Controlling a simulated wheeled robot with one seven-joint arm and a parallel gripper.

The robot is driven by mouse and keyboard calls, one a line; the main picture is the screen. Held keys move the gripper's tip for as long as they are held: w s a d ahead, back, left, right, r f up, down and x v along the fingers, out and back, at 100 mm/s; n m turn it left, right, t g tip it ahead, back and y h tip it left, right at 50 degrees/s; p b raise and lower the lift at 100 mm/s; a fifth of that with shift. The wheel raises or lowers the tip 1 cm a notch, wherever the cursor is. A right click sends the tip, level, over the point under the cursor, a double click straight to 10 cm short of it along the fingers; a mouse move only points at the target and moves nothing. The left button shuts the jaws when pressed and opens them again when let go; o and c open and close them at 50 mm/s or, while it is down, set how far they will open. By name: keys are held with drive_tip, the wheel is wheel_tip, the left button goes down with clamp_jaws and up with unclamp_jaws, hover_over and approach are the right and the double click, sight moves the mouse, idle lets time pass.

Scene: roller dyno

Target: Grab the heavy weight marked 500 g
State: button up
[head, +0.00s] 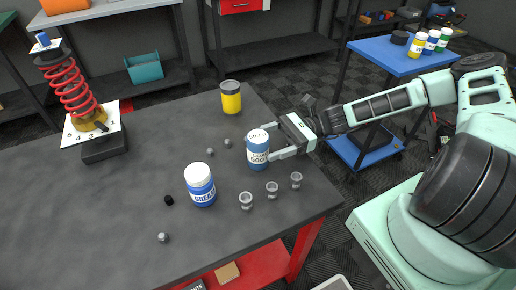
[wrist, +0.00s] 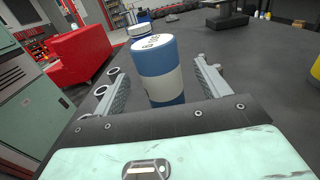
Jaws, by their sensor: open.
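In the wrist view the weight (wrist: 158,72) stands between the two spread fingers (wrist: 163,88), with a visible gap on the right side.
A blue and white grease jar (head: 200,185) stands left of the weight, and a yellow jar (head: 231,97) behind it. Several small metal pieces, such as one (head: 246,201), lie nearby. A red spring on a stand (head: 70,85) is at far left. The table's left middle is clear.

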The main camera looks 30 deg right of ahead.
sight(252, 149)
drive_tip(key=a+p, duration=0.1)
drive_tip(key=a, duration=0.4)
drive_tip(key=shift+a+f, duration=0.1)
drive_tip(key=shift+a, duration=0.05)
drive_tip(key=c, duration=1.4)
